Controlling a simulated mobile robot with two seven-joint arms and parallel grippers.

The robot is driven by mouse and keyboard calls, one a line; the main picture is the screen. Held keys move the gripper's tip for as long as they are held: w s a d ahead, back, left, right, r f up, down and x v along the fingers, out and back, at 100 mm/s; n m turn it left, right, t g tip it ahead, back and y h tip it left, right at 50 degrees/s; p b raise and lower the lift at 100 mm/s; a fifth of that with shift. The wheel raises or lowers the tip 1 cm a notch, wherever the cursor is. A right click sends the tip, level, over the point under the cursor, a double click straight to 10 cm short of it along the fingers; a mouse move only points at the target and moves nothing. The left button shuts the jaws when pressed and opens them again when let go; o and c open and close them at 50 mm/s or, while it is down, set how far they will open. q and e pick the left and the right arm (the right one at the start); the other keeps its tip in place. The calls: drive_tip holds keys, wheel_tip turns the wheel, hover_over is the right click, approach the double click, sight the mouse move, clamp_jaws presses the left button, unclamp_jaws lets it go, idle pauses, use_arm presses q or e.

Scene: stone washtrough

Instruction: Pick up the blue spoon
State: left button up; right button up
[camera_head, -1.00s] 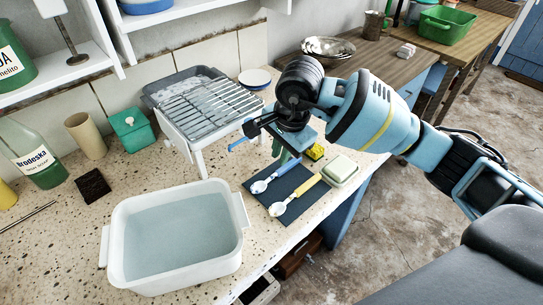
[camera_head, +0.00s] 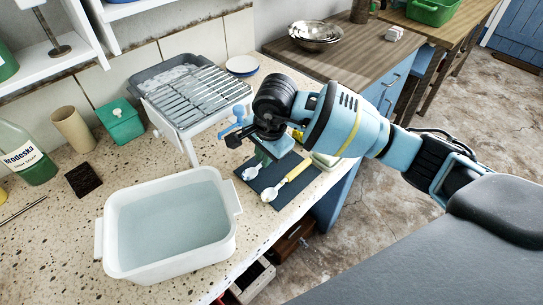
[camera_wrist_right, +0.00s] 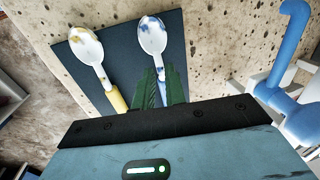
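The blue spoon lies on a dark mat (camera_head: 262,185); its pale bowl (camera_head: 250,173) shows in the head view, with the handle hidden behind my right gripper. In the right wrist view the spoon (camera_wrist_right: 153,36) points its bowl away from me, and its blue handle runs between the green fingers. My right gripper (camera_head: 264,156) is low over the mat, and its fingertips (camera_wrist_right: 163,80) flank the handle near the neck. I cannot tell whether they press on it. My left gripper is out of view.
A yellow-handled spoon (camera_head: 292,178) lies close beside the blue one. A white water basin (camera_head: 113,238) stands left of the mat, and a dish rack (camera_head: 197,92) behind. A soap dish (camera_head: 326,161) sits right. A blue curved piece (camera_wrist_right: 290,40) rises near my gripper.

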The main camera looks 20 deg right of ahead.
drive_tip(key=shift+w+f, duration=0.15)
drive_tip(key=shift+f, duration=0.6)
drive_tip(key=shift+c, duration=0.3)
clamp_jaws()
drive_tip(key=shift+r, duration=0.1)
drive_tip(key=shift+r, duration=0.6)
wheel_tip(320, 180, up, 2)
drive_tip(key=shift+r, duration=0.15)
drive_tip(key=s+r+b, duration=0.1)
drive_tip(key=s, duration=1.5)
drive_tip(key=shift+r, duration=0.15)
